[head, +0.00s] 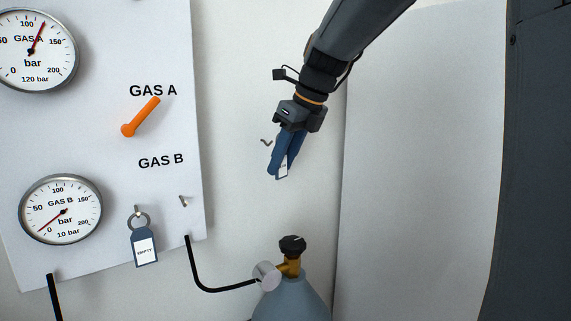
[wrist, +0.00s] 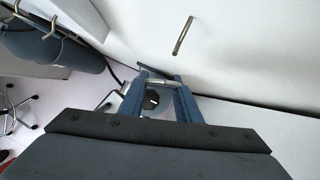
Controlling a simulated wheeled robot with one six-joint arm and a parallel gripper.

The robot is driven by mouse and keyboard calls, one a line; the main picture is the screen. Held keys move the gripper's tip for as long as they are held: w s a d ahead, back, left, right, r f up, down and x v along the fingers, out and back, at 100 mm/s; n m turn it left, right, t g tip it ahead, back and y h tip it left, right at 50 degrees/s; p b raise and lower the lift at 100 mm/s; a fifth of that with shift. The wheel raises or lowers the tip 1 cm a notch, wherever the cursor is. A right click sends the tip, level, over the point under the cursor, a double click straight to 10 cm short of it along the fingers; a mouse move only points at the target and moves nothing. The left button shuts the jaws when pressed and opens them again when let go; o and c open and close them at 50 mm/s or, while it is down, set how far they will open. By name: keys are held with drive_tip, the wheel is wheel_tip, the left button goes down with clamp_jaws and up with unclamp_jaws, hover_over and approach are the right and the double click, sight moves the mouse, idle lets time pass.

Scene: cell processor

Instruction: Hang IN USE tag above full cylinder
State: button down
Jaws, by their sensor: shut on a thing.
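My gripper (head: 279,172) is shut on a blue tag with a white label (head: 283,170), held in the air in front of the wall; the label text is too small to read. In the wrist view the fingers (wrist: 160,88) show with part of the tag's ring (wrist: 155,70) between them. A small wall hook (head: 266,142) is just left of the gripper; a bare hook also shows ahead of the fingers in the wrist view (wrist: 182,36). Below is a grey-blue cylinder (head: 290,300) with a black knob (head: 292,245). The GAS A gauge (head: 36,48) reads about 120 bar, GAS B (head: 62,210) about 10.
An EMPTY tag (head: 144,246) hangs on a hook at the panel's lower part. A bare hook (head: 183,201) is to its right. The orange lever (head: 140,117) points up toward GAS A. A black hose (head: 205,285) runs to the cylinder valve. A tall dark surface (head: 535,160) stands at right.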

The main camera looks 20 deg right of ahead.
drive_tip(key=w, duration=0.1)
drive_tip(key=w+a+f, duration=0.1)
drive_tip(key=w, duration=0.1)
drive_tip(key=w+f, duration=0.1)
drive_tip(key=w, duration=0.1)
drive_tip(key=shift+a+f+b, duration=0.2)
drive_tip(key=shift+a+b, duration=0.15)
drive_tip(key=shift+a, duration=0.05)
drive_tip(key=shift+f+p, duration=0.35)
drive_tip(key=shift+f, duration=0.1)
idle(1.0)
drive_tip(key=c, duration=0.8)
unclamp_jaws()
drive_tip(key=shift+w+r, duration=0.1)
drive_tip(key=shift+d+r, duration=0.1)
drive_tip(key=shift+c, duration=0.2)
drive_tip(key=shift+o, duration=0.4)
drive_tip(key=shift+d+r+p, duration=0.15)
drive_tip(key=shift+r+p, duration=0.45)
drive_tip(key=shift+p, duration=0.1)
drive_tip(key=p+v, duration=0.3)
drive_tip(key=p, duration=0.1)
drive_tip(key=p+v, duration=0.1)
drive_tip(key=v, duration=0.1)
drive_tip(key=shift+s+r+p, duration=0.2)
drive_tip(key=shift+s+p, duration=0.15)
drive_tip(key=shift+p, duration=0.05)
